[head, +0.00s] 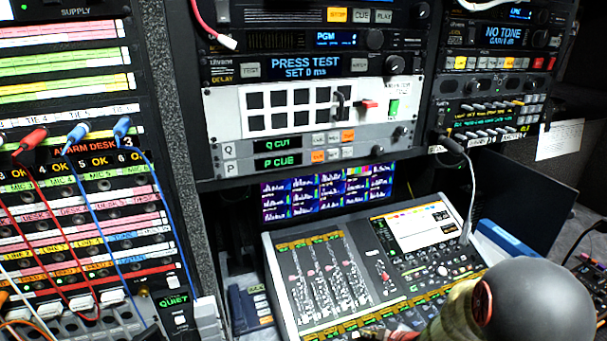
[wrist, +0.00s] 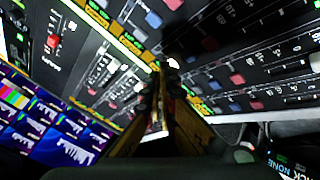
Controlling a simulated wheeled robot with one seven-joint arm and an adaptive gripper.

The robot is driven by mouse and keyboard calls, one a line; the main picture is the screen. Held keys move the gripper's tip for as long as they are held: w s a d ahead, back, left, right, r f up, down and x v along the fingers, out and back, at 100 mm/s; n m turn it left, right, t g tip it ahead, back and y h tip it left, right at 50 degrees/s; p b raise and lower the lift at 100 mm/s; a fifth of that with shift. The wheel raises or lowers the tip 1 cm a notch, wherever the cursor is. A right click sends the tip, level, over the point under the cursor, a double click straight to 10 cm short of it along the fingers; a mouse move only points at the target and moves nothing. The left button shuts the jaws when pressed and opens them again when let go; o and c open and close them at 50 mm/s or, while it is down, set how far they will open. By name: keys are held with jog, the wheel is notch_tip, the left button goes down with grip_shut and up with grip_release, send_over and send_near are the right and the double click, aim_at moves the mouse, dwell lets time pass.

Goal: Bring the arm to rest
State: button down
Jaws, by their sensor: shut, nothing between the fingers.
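My gripper (wrist: 155,88) shows in the wrist view as dark fingers that run up from the bottom edge and meet near the middle. It is shut, with no object seen between the fingertips. Behind the fingers is the fader panel of the mixing desk (wrist: 105,75), tilted in that view; I cannot tell how near the fingertips are to it. In the head view my arm enters at the bottom right, in front of the mixing desk (head: 347,262), as a dark rounded part and a yellowish part. The fingers cannot be made out there.
A patch bay (head: 85,195) with red and blue cables stands at the left. Equipment racks (head: 300,110) rise behind the desk, with a multi-picture monitor (head: 327,192) below. A gooseneck microphone (head: 468,180) stands up at the desk's right. A dark laptop-like panel (head: 525,205) is farther right.

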jog(key=s+d+f+m+h, duration=0.1)
jog(key=s+d+f+m+g+h, duration=0.1)
jog(key=s+d, duration=0.1)
jog(key=shift+d+f+g, duration=0.2)
jog(key=shift+d+g, duration=0.05)
jog(key=shift+g, duration=0.05)
jog(key=d, duration=0.1)
jog(key=s+d+m, duration=0.1)
jog(key=s+d+m+g+h, duration=0.1)
jog(key=shift+s+r, duration=0.2)
jog(key=shift+r, duration=0.05)
jog(key=s+d+r+m, duration=0.1)
jog(key=s+d+r+m+g+h, duration=0.1)
jog(key=shift+s+d+r+h, duration=0.15)
jog(key=shift+s+h, duration=0.15)
jog(key=shift+s, duration=0.05)
jog(key=s+a+r+m+b, duration=0.1)
jog(key=s+a+r+m, duration=0.1)
jog(key=s+r, duration=0.4)
jog(key=s+a+r+m+b, duration=0.1)
jog(key=s+a+r, duration=0.4)
jog(key=r, duration=0.8)
jog(key=s+a+r+m+y, duration=0.1)
jog(key=s+a+r+m, duration=0.3)
jog(key=s+r, duration=0.4)
jog(key=shift+s+a+r+t+b, duration=0.25)
jog(key=shift+r+t+b, duration=0.15)
jog(key=shift+r, duration=0.4)
jog(key=shift+w, duration=0.1)
